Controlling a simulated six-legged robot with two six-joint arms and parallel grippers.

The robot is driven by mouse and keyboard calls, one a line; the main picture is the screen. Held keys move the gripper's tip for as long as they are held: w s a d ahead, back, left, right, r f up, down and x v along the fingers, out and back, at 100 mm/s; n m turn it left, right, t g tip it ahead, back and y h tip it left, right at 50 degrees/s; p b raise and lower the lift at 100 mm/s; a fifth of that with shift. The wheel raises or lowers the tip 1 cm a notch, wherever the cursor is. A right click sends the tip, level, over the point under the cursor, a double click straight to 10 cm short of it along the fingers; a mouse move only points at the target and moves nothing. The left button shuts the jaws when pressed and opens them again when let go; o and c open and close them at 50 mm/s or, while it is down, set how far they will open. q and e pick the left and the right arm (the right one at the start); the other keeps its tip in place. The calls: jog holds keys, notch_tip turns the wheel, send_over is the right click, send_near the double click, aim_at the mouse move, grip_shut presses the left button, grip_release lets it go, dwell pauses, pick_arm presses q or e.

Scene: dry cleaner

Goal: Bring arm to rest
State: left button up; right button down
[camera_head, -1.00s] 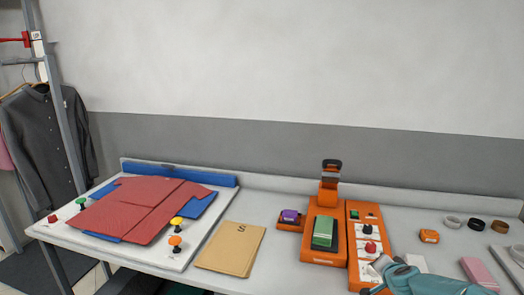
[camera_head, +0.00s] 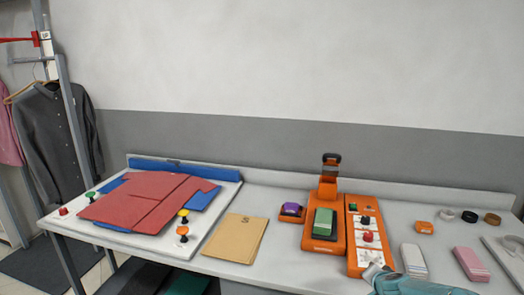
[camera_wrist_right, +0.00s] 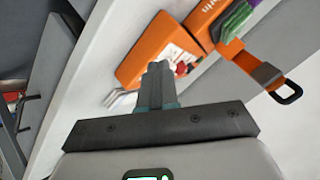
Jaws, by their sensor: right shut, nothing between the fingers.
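My right gripper (camera_wrist_right: 157,82) is shut and empty in the right wrist view, its fingers together. Past its tips lies the orange control box (camera_wrist_right: 153,50) on the counter. In the head view my right arm comes in at the bottom right, and its gripper (camera_head: 374,270) is just in front of the control box (camera_head: 353,236). I cannot tell from these views whether it touches the box. My left gripper is not in view.
The orange press (camera_head: 318,245) stands left of the control box. A folded red shirt (camera_head: 140,204) lies on the board (camera_head: 190,247) at left, beside a brown paper folder (camera_head: 236,238). White (camera_head: 413,257) and pink blocks (camera_head: 470,263) lie at right.

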jog(key=s+a+f+n+g+y, duration=0.2)
jog(key=s+a+f+n+g, duration=0.1)
jog(key=s+a+f, duration=0.55)
jog(key=s+a+f+n+g+y, duration=0.1)
jog(key=s+a+f+n+g, duration=0.35)
jog(key=s+f, duration=0.75)
jog(key=s+a+g+y, duration=0.1)
jog(key=s+a, duration=0.3)
jog(key=s, duration=0.6)
jog(key=s+a+g+y, duration=0.1)
jog(key=s+a, duration=0.2)
jog(key=s, duration=0.8)
jog(key=shift+s+a+r+n, duration=0.2)
jog(key=shift+a+r+n, duration=0.1)
jog(key=shift+a+n, duration=0.1)
jog(key=shift+g, duration=0.25)
